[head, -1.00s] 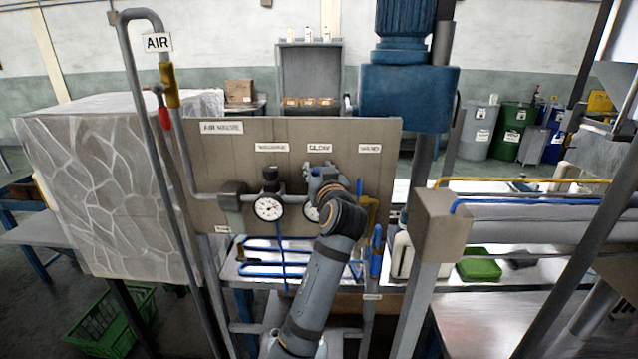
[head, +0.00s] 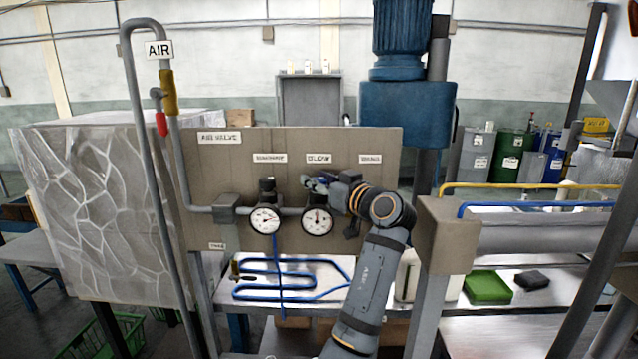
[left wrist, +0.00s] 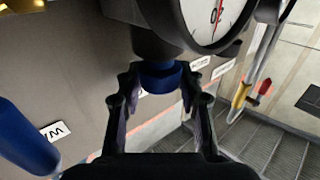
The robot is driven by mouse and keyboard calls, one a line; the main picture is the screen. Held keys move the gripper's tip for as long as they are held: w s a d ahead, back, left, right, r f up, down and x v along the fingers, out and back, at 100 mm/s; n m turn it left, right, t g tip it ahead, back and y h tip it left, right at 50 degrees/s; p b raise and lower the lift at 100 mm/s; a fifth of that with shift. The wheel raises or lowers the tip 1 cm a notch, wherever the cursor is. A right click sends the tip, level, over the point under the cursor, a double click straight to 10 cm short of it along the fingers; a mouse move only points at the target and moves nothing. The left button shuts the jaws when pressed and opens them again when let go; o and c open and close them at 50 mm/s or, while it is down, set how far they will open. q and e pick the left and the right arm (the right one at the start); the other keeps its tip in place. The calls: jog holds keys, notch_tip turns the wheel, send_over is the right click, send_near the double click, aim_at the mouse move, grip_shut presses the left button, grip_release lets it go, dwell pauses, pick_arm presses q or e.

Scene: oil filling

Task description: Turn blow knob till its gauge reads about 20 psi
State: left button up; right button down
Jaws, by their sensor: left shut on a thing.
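The blow gauge (head: 318,221) is a round white dial on the panel below the "BLOW" label (head: 319,158). Its needle points roughly upward, but the figures are too small to read. The dial is partly visible in the left wrist view (left wrist: 216,18), with a red needle. The blue blow knob (left wrist: 160,76) sits between the fingers in that view. My left gripper (head: 316,183) reaches in from the right, just above the blow gauge, and is shut on the knob. The gripper mostly hides the knob in the head view. My right gripper is not in view.
A second gauge (head: 265,220) with a dark knob (head: 267,187) is just left of the blow gauge. A grey pipe (head: 128,80) with a yellow valve (head: 168,92) stands at the panel's left. Blue tubing (head: 285,293) lies below. A post (head: 446,235) stands right of my arm.

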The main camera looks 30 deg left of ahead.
pick_arm(q)
jog(key=o, duration=0.8)
jog(key=shift+o, duration=0.5)
jog(key=shift+w+a, duration=0.1)
jog(key=shift+a, duration=0.1)
notch_tip(320, 180, up, 10)
jog(key=shift+f, duration=0.1)
